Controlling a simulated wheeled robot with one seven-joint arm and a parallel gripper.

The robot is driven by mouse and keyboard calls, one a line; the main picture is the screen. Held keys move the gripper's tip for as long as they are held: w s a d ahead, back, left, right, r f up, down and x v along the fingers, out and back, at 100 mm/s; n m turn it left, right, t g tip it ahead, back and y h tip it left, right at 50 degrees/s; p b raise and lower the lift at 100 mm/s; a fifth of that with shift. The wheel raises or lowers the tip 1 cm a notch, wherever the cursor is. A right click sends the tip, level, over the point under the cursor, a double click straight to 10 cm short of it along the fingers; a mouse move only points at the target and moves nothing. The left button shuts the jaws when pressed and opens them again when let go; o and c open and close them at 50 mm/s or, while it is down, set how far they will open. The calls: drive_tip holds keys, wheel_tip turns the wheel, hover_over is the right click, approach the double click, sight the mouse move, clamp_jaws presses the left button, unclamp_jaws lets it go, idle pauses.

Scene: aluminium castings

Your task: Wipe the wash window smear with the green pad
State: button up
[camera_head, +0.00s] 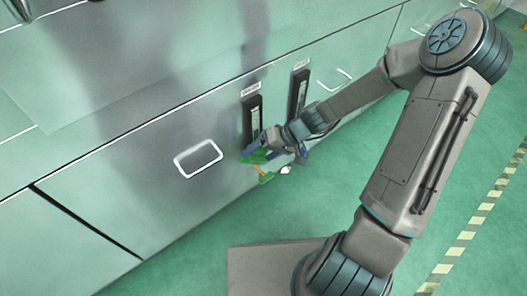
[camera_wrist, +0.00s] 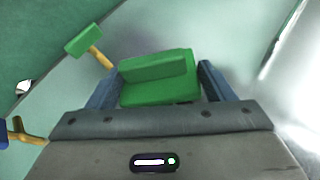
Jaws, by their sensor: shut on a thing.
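The green pad (camera_wrist: 158,92) is a block with a raised ridge, held between the two blue-grey fingers of my gripper (camera_wrist: 160,72) in the wrist view. In the head view my gripper (camera_head: 262,147) is low by the metal cabinet front, below a dark upright fitting, and the green pad (camera_head: 256,157) shows only in part at its tip. A white-outlined rectangle (camera_head: 198,143), which may be the wash window, is on the panel to the left of my gripper. I cannot make out a distinct smear inside it. Whether the pad touches any surface is unclear.
Two dark upright labelled fittings (camera_head: 252,120) (camera_head: 298,92) are on the cabinet. A green-headed tool with a yellowish handle (camera_wrist: 84,40) is near my gripper, and a blue one (camera_wrist: 25,132) is at the wrist view's left edge. Green floor is open at right.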

drive_tip(key=shift+d, duration=0.15)
drive_tip(key=shift+s+d, duration=0.55)
drive_tip(key=shift+s, duration=0.25)
drive_tip(key=shift+s+d, duration=0.55)
drive_tip(key=shift+s, duration=0.3)
drive_tip(key=shift+s+d, duration=0.55)
drive_tip(key=shift+s, duration=0.25)
drive_tip(key=shift+s+d+p, duration=0.15)
drive_tip(key=shift+s+d, duration=0.3)
drive_tip(key=shift+s, duration=0.2)
drive_tip(key=shift+s+d+p, duration=0.15)
drive_tip(key=shift+s+d, duration=0.25)
drive_tip(key=shift+s, duration=0.2)
